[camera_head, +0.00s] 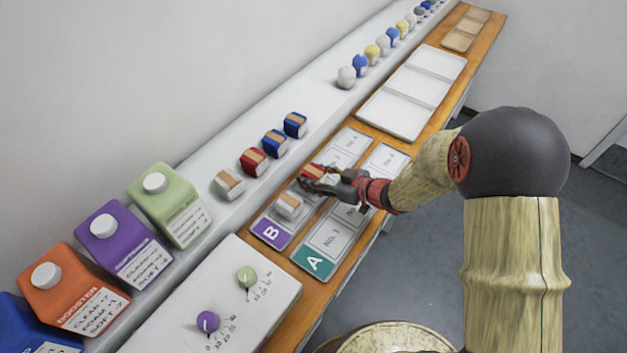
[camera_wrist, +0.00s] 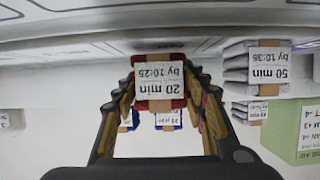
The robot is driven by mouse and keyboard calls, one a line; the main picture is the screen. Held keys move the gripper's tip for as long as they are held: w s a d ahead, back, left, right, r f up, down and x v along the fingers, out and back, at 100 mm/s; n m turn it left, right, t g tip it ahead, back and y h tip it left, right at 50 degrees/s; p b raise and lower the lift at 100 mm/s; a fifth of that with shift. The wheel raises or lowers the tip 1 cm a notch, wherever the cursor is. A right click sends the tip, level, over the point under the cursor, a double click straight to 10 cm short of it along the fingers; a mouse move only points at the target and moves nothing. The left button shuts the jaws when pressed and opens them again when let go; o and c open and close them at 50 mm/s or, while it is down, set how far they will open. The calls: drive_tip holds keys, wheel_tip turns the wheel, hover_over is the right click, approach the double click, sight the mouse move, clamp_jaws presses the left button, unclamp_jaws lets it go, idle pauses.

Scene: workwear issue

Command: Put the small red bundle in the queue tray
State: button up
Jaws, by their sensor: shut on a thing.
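The small red bundle (camera_head: 313,170) has a tan band and shows in the wrist view (camera_wrist: 178,103) with a label reading "20 min by 10:25". My gripper (camera_head: 318,181) is shut on it, with a finger on each side in the wrist view (camera_wrist: 160,100). It is over the middle of the tray strip marked B (camera_head: 270,233); I cannot tell whether the bundle touches the strip. The strip marked A (camera_head: 313,262) lies beside it, with numbered slots. My gripper hides part of both strips. No label says which is the queue tray.
A white bundle (camera_head: 289,205) sits in the strip's front slot. Another red bundle (camera_head: 253,161), a white one (camera_head: 229,184) and blue ones (camera_head: 275,143) stand on the ledge. A white three-part tray (camera_head: 411,92) lies farther back. A dial panel (camera_head: 222,290) is in front.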

drive_tip(key=shift+f, duration=0.45)
drive_tip(key=shift+f, duration=0.1)
drive_tip(key=o, duration=1.2)
